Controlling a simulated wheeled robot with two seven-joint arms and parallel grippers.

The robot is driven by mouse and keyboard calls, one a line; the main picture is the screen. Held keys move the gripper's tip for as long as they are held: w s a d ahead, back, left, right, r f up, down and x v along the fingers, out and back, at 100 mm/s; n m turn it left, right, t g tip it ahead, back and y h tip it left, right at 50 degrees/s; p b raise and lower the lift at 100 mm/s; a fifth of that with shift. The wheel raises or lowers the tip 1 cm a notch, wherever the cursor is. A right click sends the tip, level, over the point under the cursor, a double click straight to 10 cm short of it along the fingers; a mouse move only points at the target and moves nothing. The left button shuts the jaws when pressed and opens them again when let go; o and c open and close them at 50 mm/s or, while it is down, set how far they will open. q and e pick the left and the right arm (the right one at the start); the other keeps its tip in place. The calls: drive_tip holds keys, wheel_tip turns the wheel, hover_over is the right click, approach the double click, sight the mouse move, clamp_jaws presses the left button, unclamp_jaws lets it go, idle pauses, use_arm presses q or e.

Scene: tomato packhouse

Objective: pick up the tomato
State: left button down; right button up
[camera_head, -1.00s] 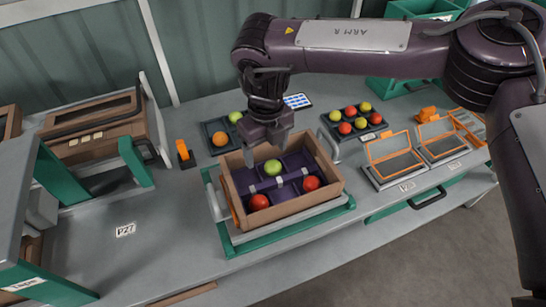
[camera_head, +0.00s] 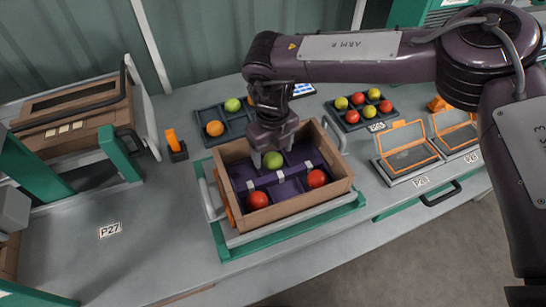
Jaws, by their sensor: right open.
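A brown box (camera_head: 295,205) with a purple divided insert holds a green tomato (camera_head: 273,161) at the back, a red tomato (camera_head: 258,200) at front left and another red tomato (camera_head: 317,178) at right. My right gripper (camera_head: 271,157) points down into the back of the box. Its jaws are open and its fingertips are at the green tomato, partly covering its top. I cannot tell whether they touch it. My left gripper is not in view.
The box stands on a green-edged scale-like platform (camera_head: 235,248). A dark tray (camera_head: 238,127) with an orange and a green fruit lies behind left. Another tray (camera_head: 379,126) holds several red and yellow-green tomatoes. Orange-framed units (camera_head: 408,158) stand right. The left bench is clear near label P27 (camera_head: 110,231).

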sight(274, 157)
drive_tip(key=f, duration=0.3)
drive_tip(key=shift+w+d+f, duration=0.2)
drive_tip(key=shift+s, duration=0.1)
drive_tip(key=shift+c, duration=0.3)
drive_tip(key=c, duration=0.8)
drive_tip(key=shift+o, duration=0.2)
drive_tip(key=shift+r, duration=0.2)
